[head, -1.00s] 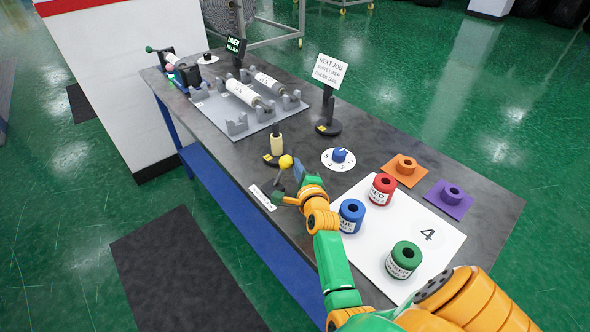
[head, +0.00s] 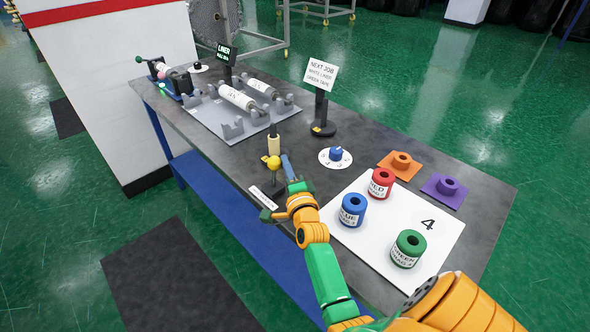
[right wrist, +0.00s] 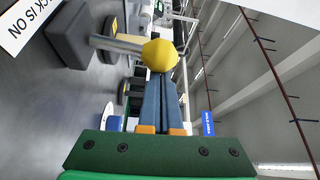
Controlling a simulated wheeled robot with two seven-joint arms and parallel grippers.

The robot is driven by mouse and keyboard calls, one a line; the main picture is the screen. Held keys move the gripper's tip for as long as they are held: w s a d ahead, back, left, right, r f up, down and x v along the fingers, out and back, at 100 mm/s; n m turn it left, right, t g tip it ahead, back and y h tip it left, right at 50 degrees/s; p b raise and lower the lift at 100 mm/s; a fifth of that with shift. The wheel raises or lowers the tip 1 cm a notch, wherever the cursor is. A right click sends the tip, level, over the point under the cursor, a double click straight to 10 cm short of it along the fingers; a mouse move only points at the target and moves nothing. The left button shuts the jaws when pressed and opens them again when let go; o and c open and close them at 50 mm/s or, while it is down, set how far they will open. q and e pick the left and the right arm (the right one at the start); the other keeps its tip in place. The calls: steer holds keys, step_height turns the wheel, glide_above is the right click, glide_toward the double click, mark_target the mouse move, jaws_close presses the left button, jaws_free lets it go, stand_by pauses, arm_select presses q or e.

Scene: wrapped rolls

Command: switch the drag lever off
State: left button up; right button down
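The drag lever has a yellow ball knob (head: 273,162) on a thin stem above a dark base at the bench's near edge. A white label (head: 263,197) lies beside it. In the right wrist view the knob (right wrist: 160,55) is just beyond my fingertips, its grey stem runs left to a dark block (right wrist: 75,35), and part of a label (right wrist: 22,22) reads "CK IS ON". My right gripper (head: 285,157) is at the knob's right side, its blue fingers (right wrist: 162,80) together. I cannot tell whether they touch the knob. My left gripper is not in view.
A post with a tan grip (head: 274,146) stands just behind the lever. A blue dial (head: 337,154) and a white board (head: 440,253) with red, blue and green rolls are to the right. A roller stand (head: 205,118) and a sign (head: 321,74) stand farther back.

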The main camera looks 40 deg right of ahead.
mark_target(271, 165)
steer(key=a+n+b, duration=0.1)
steer(key=a+n+t, duration=0.1)
steer(key=shift+s+f+n+t+b, duration=0.1)
steer(key=shift+n+t+b, duration=0.2)
steer(key=shift+n+b, duration=0.1)
steer(key=a+n+t+b, duration=0.1)
steer(key=a+n, duration=0.1)
steer(key=shift+s+n+b, duration=0.1)
steer(key=shift+n+b, duration=0.3)
steer(key=shift+a+f+n+t+y+b, duration=0.1)
steer(key=shift+a+n+t+y+b, duration=0.4)
steer(key=shift+n, duration=0.45)
steer(key=shift+a+f+n+t+y+b, duration=0.15)
steer(key=shift+a+n+t+b, duration=0.25)
steer(key=shift+a+n+b, duration=0.4)
steer(key=shift+d+r, duration=0.1)
